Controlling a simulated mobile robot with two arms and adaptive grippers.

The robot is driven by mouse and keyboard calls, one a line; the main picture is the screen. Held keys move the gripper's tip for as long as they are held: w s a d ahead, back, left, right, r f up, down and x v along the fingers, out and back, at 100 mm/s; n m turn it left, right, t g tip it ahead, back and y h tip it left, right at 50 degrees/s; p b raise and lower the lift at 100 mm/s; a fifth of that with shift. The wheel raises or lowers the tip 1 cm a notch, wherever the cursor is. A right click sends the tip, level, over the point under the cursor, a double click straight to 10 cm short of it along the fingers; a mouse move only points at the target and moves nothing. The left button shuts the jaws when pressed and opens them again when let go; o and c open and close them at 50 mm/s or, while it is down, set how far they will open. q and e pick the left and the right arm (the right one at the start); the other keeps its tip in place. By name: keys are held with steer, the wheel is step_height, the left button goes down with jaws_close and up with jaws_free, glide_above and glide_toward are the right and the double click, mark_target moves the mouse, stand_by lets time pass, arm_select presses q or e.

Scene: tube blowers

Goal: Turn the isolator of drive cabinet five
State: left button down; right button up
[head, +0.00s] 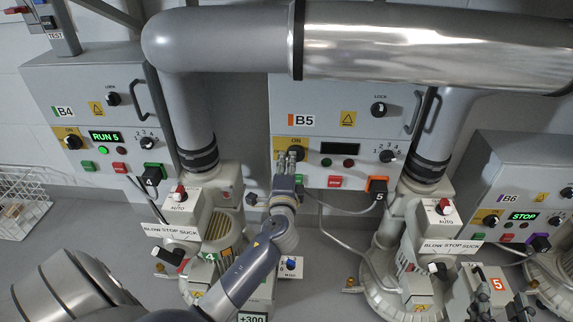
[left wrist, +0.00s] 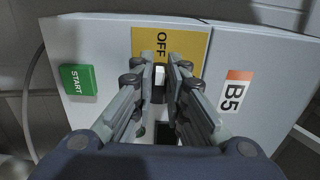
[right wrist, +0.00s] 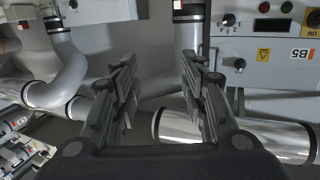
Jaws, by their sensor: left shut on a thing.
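Drive cabinet B5 (head: 283,95) is in the middle of the head view, with its door closed. Its isolator (left wrist: 159,76) is a dark knob with a white mark on a yellow plate (left wrist: 190,45). The mark is on the side of the word OFF in the left wrist view. ON shows at the plate's top in the head view. My left gripper (head: 289,158) is shut on the isolator knob, and its fingers hide most of it. My right gripper (right wrist: 158,85) is open and empty, low at the right in the head view (head: 502,300).
The display (head: 339,148) of B5 is dark. Cabinet B4 (head: 88,85) shows RUN 5, and cabinet B6 (head: 535,160) shows STOP. Large grey pipes (head: 185,105) pass between the cabinets. Blowers with BLOW STOP SUCK levers stand below. A wire basket (head: 22,190) is at far left.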

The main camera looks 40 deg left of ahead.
arm_select(q)
steer(key=shift+d+f, duration=0.3)
steer(key=shift+d, duration=0.15)
steer(key=shift+w, duration=0.1)
steer(key=c, duration=1.6)
jaws_free()
steer(key=shift+r, duration=0.15)
steer(key=v, duration=1.2)
steer(key=shift+a, duration=0.15)
steer(key=shift+r, duration=0.1)
